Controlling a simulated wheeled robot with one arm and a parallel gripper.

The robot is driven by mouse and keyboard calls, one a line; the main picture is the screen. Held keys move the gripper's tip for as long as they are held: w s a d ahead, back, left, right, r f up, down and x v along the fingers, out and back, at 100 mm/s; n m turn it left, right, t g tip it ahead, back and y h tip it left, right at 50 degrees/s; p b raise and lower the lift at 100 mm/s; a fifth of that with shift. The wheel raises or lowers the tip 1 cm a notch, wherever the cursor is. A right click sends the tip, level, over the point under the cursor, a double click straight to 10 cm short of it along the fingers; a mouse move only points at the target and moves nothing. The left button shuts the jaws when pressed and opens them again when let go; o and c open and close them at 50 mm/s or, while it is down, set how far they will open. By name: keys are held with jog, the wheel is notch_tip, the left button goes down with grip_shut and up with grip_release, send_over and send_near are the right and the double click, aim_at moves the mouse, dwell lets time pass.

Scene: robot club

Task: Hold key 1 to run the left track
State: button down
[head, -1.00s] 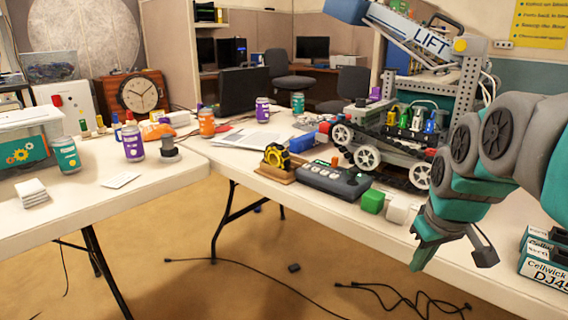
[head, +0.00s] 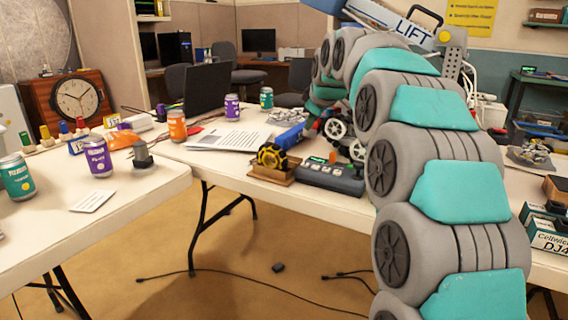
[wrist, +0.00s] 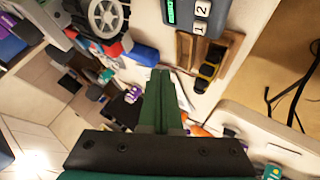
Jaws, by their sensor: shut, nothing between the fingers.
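The dark grey controller (head: 330,177) lies on the right-hand table near its front edge, with pale keys on top. In the wrist view its end (wrist: 190,20) shows at the top, with white keys (wrist: 201,27) marked with digits. The tracked robot, with a grey-and-white wheel (head: 337,129), stands behind it, mostly hidden by my arm. The wheel also shows in the wrist view (wrist: 107,16). My gripper (wrist: 160,75) is shut and empty, its green fingers together. It is apart from the keys in that picture. My arm hides it in the head view.
A yellow-and-black tape measure (head: 271,157) on a wooden stand (head: 272,174) sits left of the controller. Papers (head: 235,138), a purple can (head: 232,107) and an orange can (head: 177,125) stand farther back. The LIFT beam (head: 412,28) rises behind my arm.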

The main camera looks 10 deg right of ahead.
aim_at(307, 165)
jog(key=shift+w+a+r, duration=0.15)
jog(key=shift+w+a, duration=0.05)
jog(key=shift+w, duration=0.05)
jog(key=shift+f+b, duration=1.95)
jog(key=shift+f, duration=2.45)
jog(key=shift+f, duration=0.4)
jog(key=shift+f+b, duration=0.45)
dwell(0.3)
jog(key=shift+r, duration=0.1)
dwell(1.5)
jog(key=shift+r+p, duration=0.3)
jog(key=shift+r, duration=0.45)
